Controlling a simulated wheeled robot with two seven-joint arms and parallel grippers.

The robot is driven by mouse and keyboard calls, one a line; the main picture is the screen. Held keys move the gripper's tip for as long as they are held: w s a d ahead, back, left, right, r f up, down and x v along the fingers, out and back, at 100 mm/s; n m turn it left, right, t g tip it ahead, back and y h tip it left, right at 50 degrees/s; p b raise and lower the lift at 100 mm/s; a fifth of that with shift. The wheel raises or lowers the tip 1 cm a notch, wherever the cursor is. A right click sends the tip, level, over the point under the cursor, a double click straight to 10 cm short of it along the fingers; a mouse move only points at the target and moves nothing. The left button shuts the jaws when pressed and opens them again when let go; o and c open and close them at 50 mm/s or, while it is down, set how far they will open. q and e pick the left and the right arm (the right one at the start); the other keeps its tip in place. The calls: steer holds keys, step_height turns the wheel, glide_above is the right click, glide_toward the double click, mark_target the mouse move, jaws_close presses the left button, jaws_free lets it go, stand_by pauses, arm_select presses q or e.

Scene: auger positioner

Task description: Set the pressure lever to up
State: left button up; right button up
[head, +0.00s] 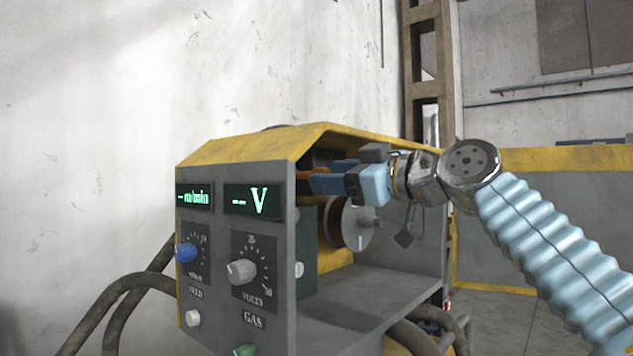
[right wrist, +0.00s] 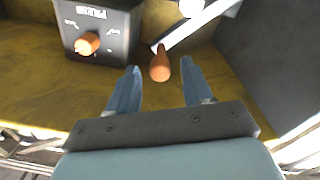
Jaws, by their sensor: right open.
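The welder-like machine (head: 238,150) stands open on its right side. My right gripper (head: 326,175) reaches into that opening from the right. An orange piece (head: 305,174) shows just left of its fingertips. In the right wrist view, an orange handle (right wrist: 160,68), apparently the pressure lever's, lies between the fingertips of my right gripper (right wrist: 160,72). The fingers are open, with a visible gap on each side of the handle. A pale bar (right wrist: 195,27) runs up and right from beside the handle. The lever's pivot is not clear. My left gripper is out of view.
A dark dial panel (right wrist: 110,22) with an orange knob (right wrist: 87,43) is left of the handle in the right wrist view. A wire spool (head: 345,222) sits below the gripper in the head view. The yellow top cover (head: 250,145) overhangs the opening.

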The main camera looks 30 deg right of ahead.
steer(key=b+v, duration=0.1)
steer(key=v, duration=0.8)
